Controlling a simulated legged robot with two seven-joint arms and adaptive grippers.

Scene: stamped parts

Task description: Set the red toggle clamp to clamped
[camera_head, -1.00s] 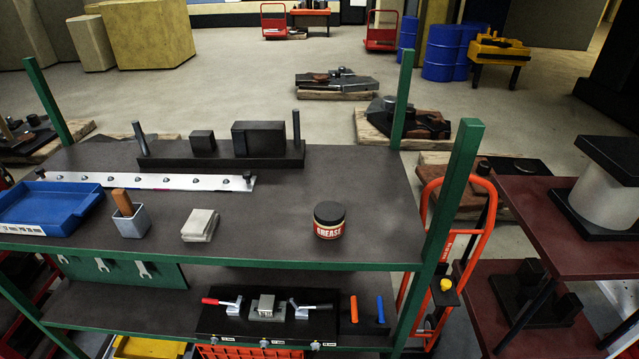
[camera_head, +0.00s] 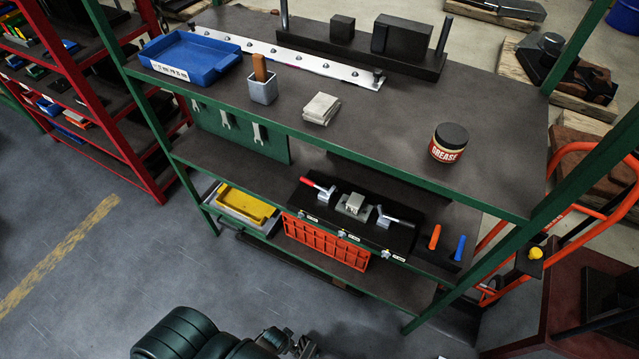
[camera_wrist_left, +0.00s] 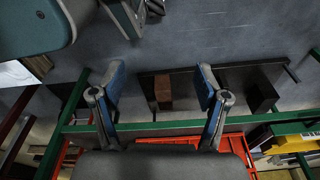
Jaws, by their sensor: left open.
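The red toggle clamp (camera_head: 318,187) is on the left of a black fixture board on the rack's middle shelf in the head view. Its red handle points up and left; whether its arm presses down is too small to tell. A grey block (camera_head: 353,205) sits right of it, then a second clamp with a grey handle (camera_head: 395,220). My left gripper (camera_wrist_left: 160,88) is open and empty in the left wrist view. In the head view my dark arm is at the bottom edge, in front of and below the rack, apart from the clamp. My right gripper is not in view.
The green-framed rack's top shelf (camera_head: 400,140) overhangs the board's shelf. Orange and blue handles (camera_head: 435,237) stand right of the board. The floor (camera_head: 130,260) in front at left is clear.

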